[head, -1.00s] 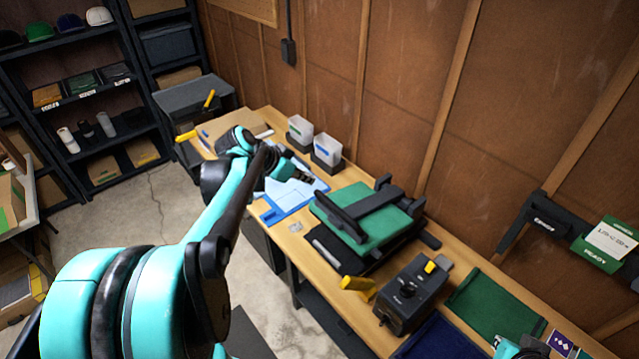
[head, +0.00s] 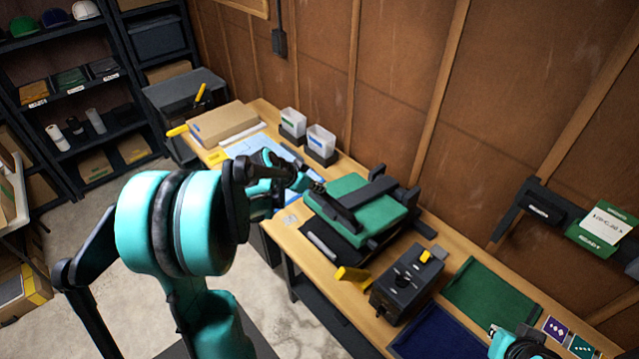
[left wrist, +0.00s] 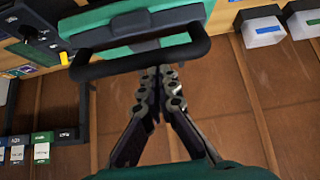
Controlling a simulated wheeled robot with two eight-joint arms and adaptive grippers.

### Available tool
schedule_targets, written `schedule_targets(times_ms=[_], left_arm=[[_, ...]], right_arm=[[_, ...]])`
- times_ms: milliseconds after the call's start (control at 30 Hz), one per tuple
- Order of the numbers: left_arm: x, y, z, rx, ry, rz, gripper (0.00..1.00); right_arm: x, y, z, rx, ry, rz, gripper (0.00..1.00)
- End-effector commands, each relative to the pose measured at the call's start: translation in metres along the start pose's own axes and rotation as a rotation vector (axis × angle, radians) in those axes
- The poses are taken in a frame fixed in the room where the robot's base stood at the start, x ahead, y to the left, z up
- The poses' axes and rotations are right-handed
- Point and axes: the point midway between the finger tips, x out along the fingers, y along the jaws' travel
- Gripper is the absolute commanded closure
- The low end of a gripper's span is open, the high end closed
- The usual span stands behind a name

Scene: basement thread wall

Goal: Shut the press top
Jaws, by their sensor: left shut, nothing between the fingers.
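The press has a green top (head: 368,212) with a black bar handle (head: 338,214) along its front, above a dark base (head: 330,238). I cannot tell exactly how far the top stands above the base. My left gripper (head: 318,187) is shut and empty at the handle's left end in the head view. In the left wrist view, the closed fingertips (left wrist: 162,74) are close to the middle of the black handle (left wrist: 135,62), with the green top (left wrist: 125,25) beyond it. I cannot tell whether they touch. My right gripper's fingers do not show.
A black control box (head: 405,285) with yellow parts stands right of the press. A green tray (head: 490,290) and a blue tray (head: 440,335) are farther right. Two white bins (head: 320,141) stand behind, near the wall. A cardboard box (head: 222,122) lies at the table's far left.

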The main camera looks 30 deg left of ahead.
Motion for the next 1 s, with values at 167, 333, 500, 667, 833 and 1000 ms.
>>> schedule_targets(times_ms=[167,333,500,667,833,1000], left_arm=[[0.0,0.0,0.0,0.0,0.0,0.0,1.0],[0.005,-0.001,0.011,-0.002,0.019,0.001,1.0],[0.018,-0.001,0.04,-0.003,0.081,0.002,1.0],[0.029,-0.001,0.068,-0.002,0.129,0.0,1.0],[0.041,-0.001,0.094,0.0,0.136,-0.001,1.0],[0.045,-0.001,0.104,0.0,0.136,0.0,1.0]], right_arm=[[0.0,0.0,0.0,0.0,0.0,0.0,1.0],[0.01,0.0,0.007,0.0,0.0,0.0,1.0],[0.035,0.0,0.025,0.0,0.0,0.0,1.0],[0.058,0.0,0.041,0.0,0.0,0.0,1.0],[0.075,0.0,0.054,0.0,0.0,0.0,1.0],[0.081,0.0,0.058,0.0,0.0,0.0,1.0]])
